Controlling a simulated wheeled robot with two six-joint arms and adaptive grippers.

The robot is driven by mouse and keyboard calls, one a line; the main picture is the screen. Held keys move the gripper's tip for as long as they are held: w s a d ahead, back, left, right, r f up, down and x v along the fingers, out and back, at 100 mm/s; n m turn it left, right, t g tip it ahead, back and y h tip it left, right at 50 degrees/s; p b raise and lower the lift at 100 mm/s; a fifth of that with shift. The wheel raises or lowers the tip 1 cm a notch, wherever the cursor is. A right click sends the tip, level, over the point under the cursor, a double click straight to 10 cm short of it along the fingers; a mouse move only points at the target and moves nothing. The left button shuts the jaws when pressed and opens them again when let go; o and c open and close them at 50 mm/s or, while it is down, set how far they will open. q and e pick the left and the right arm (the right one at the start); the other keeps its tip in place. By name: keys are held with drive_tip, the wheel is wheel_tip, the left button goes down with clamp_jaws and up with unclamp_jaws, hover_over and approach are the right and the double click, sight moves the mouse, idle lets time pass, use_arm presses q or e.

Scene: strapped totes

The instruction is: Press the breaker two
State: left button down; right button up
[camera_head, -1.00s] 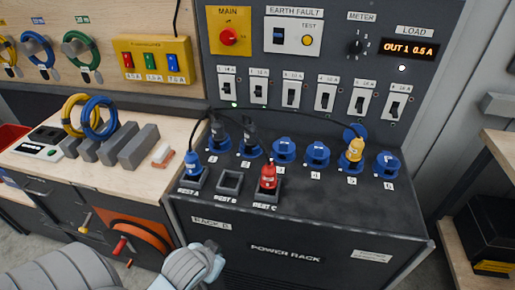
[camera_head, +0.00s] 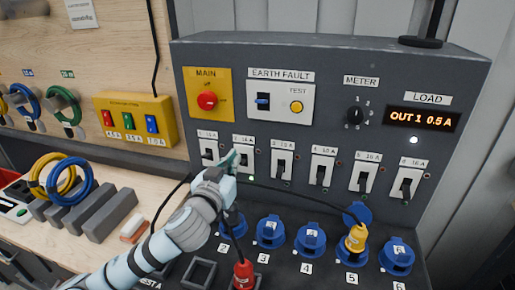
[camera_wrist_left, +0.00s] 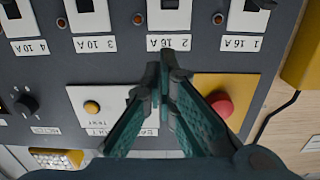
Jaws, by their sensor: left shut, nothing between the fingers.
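A small green light (camera_head: 251,178) glows below breaker two. My right gripper is out of view.
Breaker one (camera_head: 209,152) and breaker three (camera_head: 283,166) flank it closely. Above are the red MAIN knob (camera_head: 207,100) and the earth fault unit (camera_head: 280,101). The load display (camera_head: 421,119) reads OUT 1 0.5 A. Blue sockets and a black cable lie below.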

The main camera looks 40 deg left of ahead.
use_arm(q)
approach(246, 136)
drive_tip(key=p+x, duration=0.1)
drive_tip(key=x, duration=0.5)
drive_tip(key=shift+w, duration=0.15)
drive_tip(key=shift+s+f, duration=0.35)
drive_tip(key=shift+f, duration=0.25)
drive_tip(key=shift+s+f, duration=0.35)
drive_tip(key=shift+f, duration=0.25)
drive_tip(key=shift+s+d+f+b, duration=0.15)
drive_tip(key=shift+s+f+b, duration=0.15)
drive_tip(key=shift+f, duration=0.25)
drive_tip(key=shift+w+f, duration=0.15)
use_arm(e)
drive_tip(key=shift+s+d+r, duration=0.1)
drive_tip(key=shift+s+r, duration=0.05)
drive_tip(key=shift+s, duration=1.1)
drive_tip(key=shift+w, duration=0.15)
